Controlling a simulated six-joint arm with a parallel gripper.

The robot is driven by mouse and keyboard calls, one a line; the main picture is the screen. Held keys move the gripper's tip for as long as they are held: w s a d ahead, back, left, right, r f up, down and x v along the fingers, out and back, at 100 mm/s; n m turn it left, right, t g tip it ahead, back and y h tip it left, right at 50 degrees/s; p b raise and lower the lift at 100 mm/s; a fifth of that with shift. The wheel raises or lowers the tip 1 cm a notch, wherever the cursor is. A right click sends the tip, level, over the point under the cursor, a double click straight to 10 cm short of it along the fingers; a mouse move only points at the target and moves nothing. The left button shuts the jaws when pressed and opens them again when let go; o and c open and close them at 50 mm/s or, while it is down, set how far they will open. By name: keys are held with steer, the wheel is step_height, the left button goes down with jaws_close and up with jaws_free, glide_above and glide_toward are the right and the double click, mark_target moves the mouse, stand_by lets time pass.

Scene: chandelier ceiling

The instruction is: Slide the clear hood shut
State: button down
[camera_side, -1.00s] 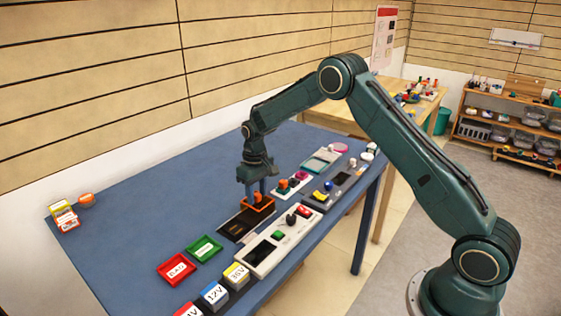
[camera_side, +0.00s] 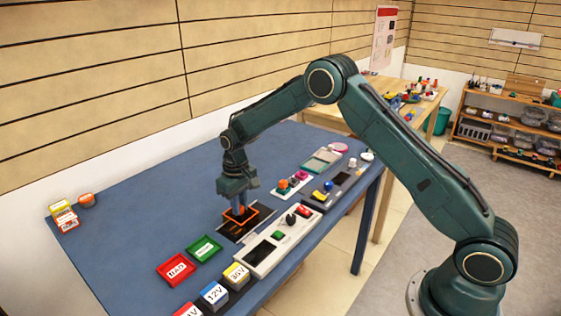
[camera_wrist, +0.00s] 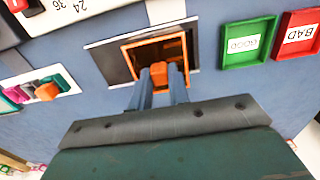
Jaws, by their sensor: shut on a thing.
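The clear hood (camera_side: 253,222) has an orange frame and sits on a flat dark plate (camera_side: 232,236) on the blue table. The wrist view also shows the hood's orange frame (camera_wrist: 187,36) over the right part of the plate (camera_wrist: 106,58), with the plate's left part bare. An orange knob (camera_wrist: 158,70) stands up at the hood's near side. My gripper (camera_wrist: 158,84) is shut on this knob, with a finger on each side. In the side view, my gripper (camera_side: 239,211) points down at the hood and hides part of it.
A green tray (camera_side: 204,248) and a red tray (camera_side: 176,270) lie beyond the plate's left end. A white meter panel (camera_side: 258,257) with knobs lies close along its front. Coloured connectors (camera_side: 291,184) lie to the right. The blue table behind is clear.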

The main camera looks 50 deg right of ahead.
steer(key=shift+a, duration=1.45)
steer(key=c, duration=1.3)
jaws_free()
steer(key=shift+d+r, duration=0.1)
steer(key=shift+r, duration=0.05)
steer(key=shift+r, duration=0.45)
step_height(320, 180, up, 13)
steer(key=shift+f, duration=0.15)
step_height(320, 180, up, 5)
glide_above(233, 218)
